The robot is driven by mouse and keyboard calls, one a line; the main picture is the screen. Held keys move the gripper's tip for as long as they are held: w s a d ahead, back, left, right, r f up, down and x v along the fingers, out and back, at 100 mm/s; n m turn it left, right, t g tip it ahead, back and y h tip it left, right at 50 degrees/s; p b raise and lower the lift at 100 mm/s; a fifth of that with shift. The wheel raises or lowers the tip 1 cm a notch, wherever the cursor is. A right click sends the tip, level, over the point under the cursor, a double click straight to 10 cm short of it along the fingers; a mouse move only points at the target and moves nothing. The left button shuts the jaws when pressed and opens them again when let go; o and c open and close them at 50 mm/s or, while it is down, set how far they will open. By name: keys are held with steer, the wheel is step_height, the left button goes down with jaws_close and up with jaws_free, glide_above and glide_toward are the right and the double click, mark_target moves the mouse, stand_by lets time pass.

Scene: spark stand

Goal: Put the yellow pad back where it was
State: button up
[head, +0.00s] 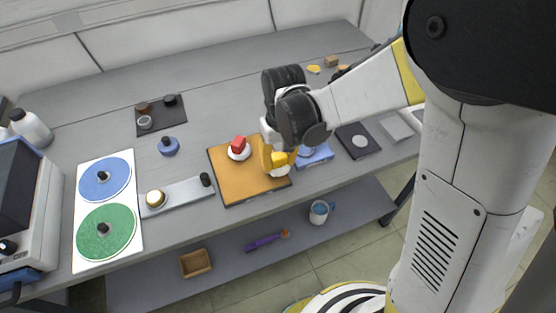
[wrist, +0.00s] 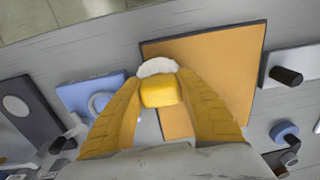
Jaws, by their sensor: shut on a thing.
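The yellow pad (wrist: 162,91) sits between the two yellow fingers of my gripper (wrist: 160,98) in the wrist view. A white rounded piece (wrist: 157,67) shows right at its far edge; I cannot tell whether the two are joined. In the head view my gripper (head: 276,160) is shut on the pad over the right part of the orange board (head: 228,185), with the white piece (head: 281,171) just below. I cannot tell whether it touches the board. A red block (head: 238,143) on a white disc stands on the board, left of my gripper. The wrist view hides the block.
A blue tray (head: 318,158) lies just right of my gripper, then a dark board (head: 358,141) with a white disc. A grey strip (head: 180,193) with knobs and a white panel (head: 83,250) with blue and green discs lie left. The bench behind is mostly clear.

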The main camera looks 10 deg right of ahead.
steer(key=shift+f+b, duration=0.45)
steer(key=shift+f, duration=0.1)
steer(key=o, duration=1.4)
steer(key=shift+c, duration=0.2)
steer(key=r, duration=1.2)
steer(key=shift+d+r, duration=0.1)
steer(key=shift+d, duration=0.25)
steer(key=s+d+r+m+t, duration=0.3)
steer(key=s+d+t, duration=0.4)
steer(key=s+d, duration=0.3)
steer(key=d, duration=0.2)
steer(key=shift+s+d+r+h, duration=0.3)
steer(key=shift+s+d+r, duration=0.05)
steer(key=shift+s+r, duration=0.05)
